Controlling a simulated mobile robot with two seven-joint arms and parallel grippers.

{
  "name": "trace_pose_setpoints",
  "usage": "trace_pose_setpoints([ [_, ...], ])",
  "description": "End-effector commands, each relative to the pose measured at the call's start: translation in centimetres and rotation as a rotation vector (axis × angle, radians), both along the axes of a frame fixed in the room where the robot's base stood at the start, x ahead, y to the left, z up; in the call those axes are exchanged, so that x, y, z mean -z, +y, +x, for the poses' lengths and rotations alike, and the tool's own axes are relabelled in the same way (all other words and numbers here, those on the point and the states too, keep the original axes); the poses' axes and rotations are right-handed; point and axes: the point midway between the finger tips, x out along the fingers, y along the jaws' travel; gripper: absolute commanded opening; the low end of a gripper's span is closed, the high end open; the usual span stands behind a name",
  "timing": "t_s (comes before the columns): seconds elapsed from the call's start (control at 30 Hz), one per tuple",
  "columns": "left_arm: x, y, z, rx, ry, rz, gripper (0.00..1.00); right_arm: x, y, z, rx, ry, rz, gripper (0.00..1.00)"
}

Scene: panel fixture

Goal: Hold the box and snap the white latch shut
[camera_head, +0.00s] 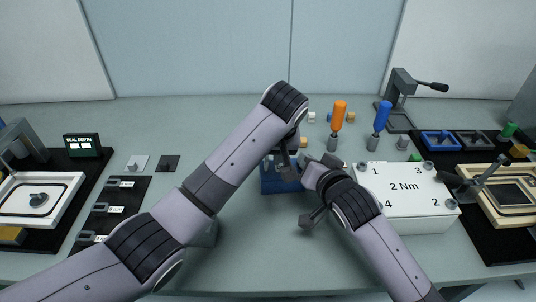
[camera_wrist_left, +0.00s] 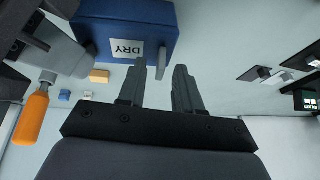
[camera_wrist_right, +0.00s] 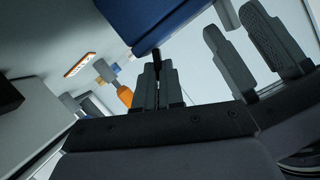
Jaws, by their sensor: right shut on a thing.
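The blue box (camera_head: 281,181) stands on the table in the middle of the head view, partly hidden by my arms. It shows a white DRY label in the left wrist view (camera_wrist_left: 152,17). My left gripper (camera_wrist_left: 160,72) is open at the box's edge, with a small grey piece (camera_wrist_left: 162,62) showing between its fingertips. My right gripper (camera_wrist_right: 158,72) is shut on a small dark tab (camera_wrist_right: 156,57) at the box's lower edge. The left gripper's fingers also show in the right wrist view (camera_wrist_right: 248,50). I cannot make out the white latch in any view.
A white 2 Nm box (camera_head: 405,190) stands right of my right arm. Behind are an orange-handled driver (camera_head: 338,114) and a blue-handled driver (camera_head: 382,115). Dark mats with fixtures lie at both sides.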

Motion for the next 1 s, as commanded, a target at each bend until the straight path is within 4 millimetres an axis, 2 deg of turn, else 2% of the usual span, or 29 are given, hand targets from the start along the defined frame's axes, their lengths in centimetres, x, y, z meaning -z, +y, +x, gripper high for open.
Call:
trace_pose_setpoints([
  [0.13, -1.3, -0.3, -0.4, 0.001, -0.003, -0.002, 0.34, -0.1, 0.0, 0.0, -0.001, -0.002, 0.001, 0.00],
  [0.3, -4.0, -0.8, -1.5, 0.003, -0.004, -0.003, 0.34, -0.1, 0.0, 0.0, 0.000, -0.001, 0.001, 0.00],
  [0.5, -6.3, -1.1, -2.5, 0.002, -0.002, 0.000, 0.34, 0.0, 0.0, 0.0, 0.000, -0.001, 0.001, 0.00],
  [0.83, -6.9, -1.2, -2.7, 0.000, 0.000, 0.000, 0.34, -0.1, 0.0, 0.0, 0.000, -0.001, 0.001, 0.00],
  [0.87, -6.9, -1.2, -2.7, 0.000, 0.000, 0.000, 0.37, 0.0, 0.0, 0.0, 0.000, -0.001, 0.001, 0.00],
  [0.9, -6.9, -1.2, -2.7, 0.001, 0.000, 0.000, 0.49, -0.1, 0.0, 0.0, 0.000, -0.001, 0.001, 0.00],
  [1.0, -6.9, -1.0, -2.6, 0.021, 0.009, 0.002, 0.49, 0.0, 0.0, 0.0, 0.000, -0.001, 0.001, 0.00],
])
